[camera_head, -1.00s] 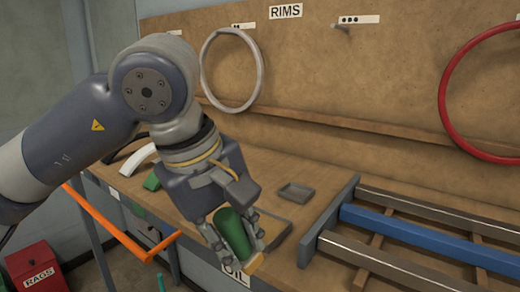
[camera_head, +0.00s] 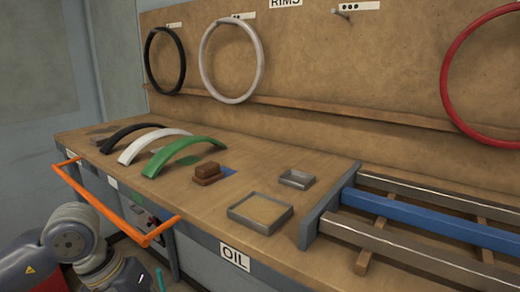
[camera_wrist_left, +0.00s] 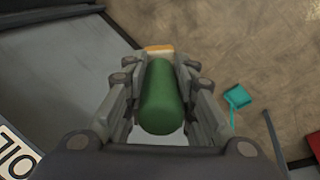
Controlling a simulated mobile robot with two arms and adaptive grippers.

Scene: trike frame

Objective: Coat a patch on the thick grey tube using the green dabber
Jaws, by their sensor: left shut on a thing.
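My left gripper (camera_wrist_left: 160,85) is shut on the green dabber (camera_wrist_left: 161,100), a green cylinder with a tan pad at its far end. The wrist view shows it beside the bench's OIL side, over the floor. In the head view only part of my left arm shows, at the lower left; the gripper and dabber are outside that view. A rack on the right holds a grey tube at the back (camera_head: 425,192), a blue tube in the middle, and a grey tube in front (camera_head: 400,257). My right gripper is not in view.
A square tray (camera_head: 237,222) and a smaller tray (camera_head: 296,186) lie left of the rack. Black, white and green (camera_head: 187,148) curved fenders and a brown block (camera_head: 207,172) sit further left. An orange rail (camera_head: 110,212) juts from the bench front. A teal object (camera_wrist_left: 237,97) lies on the floor.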

